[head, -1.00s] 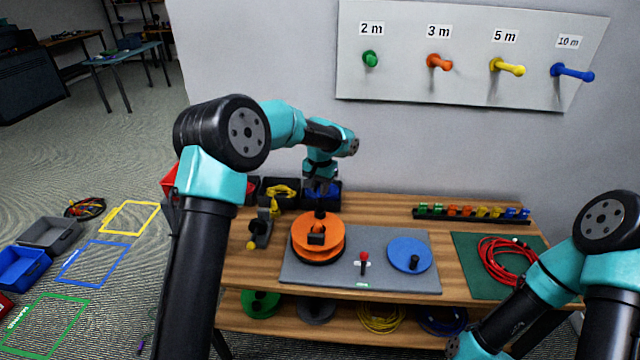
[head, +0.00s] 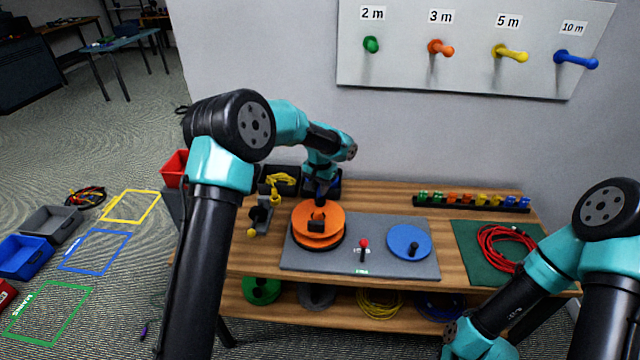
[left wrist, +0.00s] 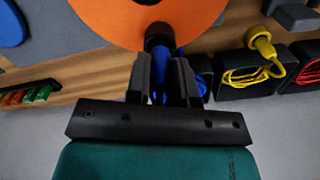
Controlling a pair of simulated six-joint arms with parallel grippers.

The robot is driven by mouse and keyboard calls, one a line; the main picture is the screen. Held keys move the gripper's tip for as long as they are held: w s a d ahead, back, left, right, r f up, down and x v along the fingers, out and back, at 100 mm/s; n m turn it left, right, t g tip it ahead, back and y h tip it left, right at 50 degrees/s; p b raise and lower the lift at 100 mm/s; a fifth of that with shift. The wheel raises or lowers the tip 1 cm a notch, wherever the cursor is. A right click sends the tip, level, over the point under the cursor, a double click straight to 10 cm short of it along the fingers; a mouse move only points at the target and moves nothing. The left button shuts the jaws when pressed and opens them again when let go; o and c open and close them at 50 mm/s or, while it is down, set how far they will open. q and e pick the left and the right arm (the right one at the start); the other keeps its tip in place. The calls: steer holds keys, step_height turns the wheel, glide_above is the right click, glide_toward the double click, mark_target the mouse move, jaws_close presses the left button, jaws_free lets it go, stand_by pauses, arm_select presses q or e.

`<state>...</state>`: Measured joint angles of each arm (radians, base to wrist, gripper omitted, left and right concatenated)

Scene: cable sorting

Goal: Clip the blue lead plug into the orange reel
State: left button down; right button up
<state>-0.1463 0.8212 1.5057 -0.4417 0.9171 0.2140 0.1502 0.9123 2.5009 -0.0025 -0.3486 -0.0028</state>
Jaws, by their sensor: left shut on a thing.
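The orange reel (head: 316,240) lies flat on the grey mat, with a black block at its middle. It fills the top of the left wrist view (left wrist: 110,15). My left gripper (head: 320,200) is at the reel's back edge, pointing down. My right gripper is out of view.
A red-topped toggle and a blue reel (head: 405,238) are right of the orange reel. Black bins with yellow cable (head: 281,180) stand behind. A rack of coloured clips (head: 472,203) and a red coil (head: 500,250) on a green mat are to the right.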

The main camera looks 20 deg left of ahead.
arm_select(q)
steer(key=shift+f, duration=0.4)
stand_by(1.0)
steer(key=c, duration=0.9)
jaws_free()
steer(key=shift+r, duration=0.1)
step_height(320, 180, up, 17)
steer(key=shift+r, duration=0.15)
